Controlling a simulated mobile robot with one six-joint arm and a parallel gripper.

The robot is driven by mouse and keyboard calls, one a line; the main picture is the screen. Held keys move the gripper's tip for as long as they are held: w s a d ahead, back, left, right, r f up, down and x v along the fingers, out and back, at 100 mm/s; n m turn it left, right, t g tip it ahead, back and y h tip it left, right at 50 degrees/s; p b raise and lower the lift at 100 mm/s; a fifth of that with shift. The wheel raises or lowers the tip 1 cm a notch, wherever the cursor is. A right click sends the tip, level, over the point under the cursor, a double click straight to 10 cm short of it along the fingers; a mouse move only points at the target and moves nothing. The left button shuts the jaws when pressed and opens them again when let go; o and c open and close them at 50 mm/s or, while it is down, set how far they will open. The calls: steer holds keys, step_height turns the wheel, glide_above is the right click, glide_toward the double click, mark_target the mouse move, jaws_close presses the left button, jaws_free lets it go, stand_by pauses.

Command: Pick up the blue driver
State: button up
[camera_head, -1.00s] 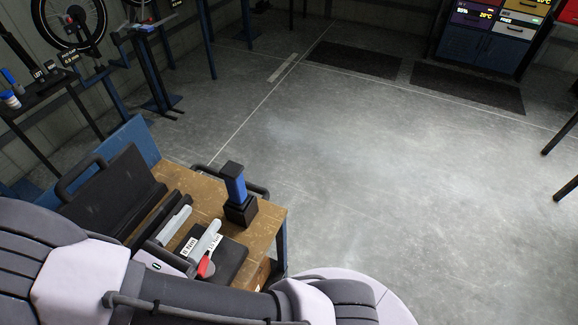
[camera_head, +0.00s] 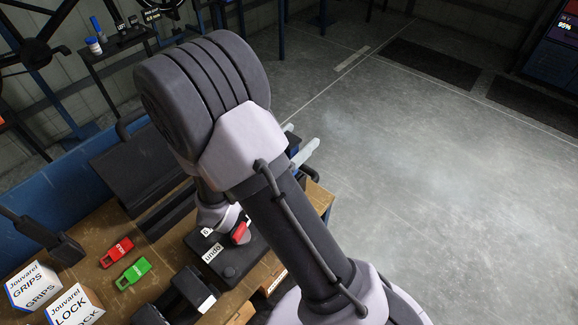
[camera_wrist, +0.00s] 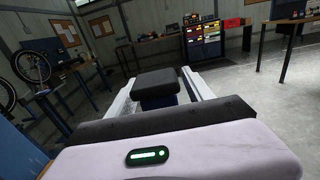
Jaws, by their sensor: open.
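The blue driver (camera_wrist: 157,98) stands upright in the middle of the wrist view, with a wide black top and a blue body below it. My gripper (camera_wrist: 157,74) is open, with one pale finger on each side of the driver. Gaps show between the fingers and the driver, so it does not look gripped. In the head view my arm covers most of the driver, and only a small blue patch shows beside the pale fingers of my gripper (camera_head: 301,138). The driver's lower end and its black stand are hidden.
The wooden bench (camera_head: 85,240) holds a red tool (camera_head: 117,252), a green tool (camera_head: 133,273), two white-and-blue boxes (camera_head: 75,308) and a black open case (camera_head: 135,165). A black labelled block lies below my arm. Clear floor (camera_head: 420,170) lies right of the bench.

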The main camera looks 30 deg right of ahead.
jaws_close()
stand_by(1.4)
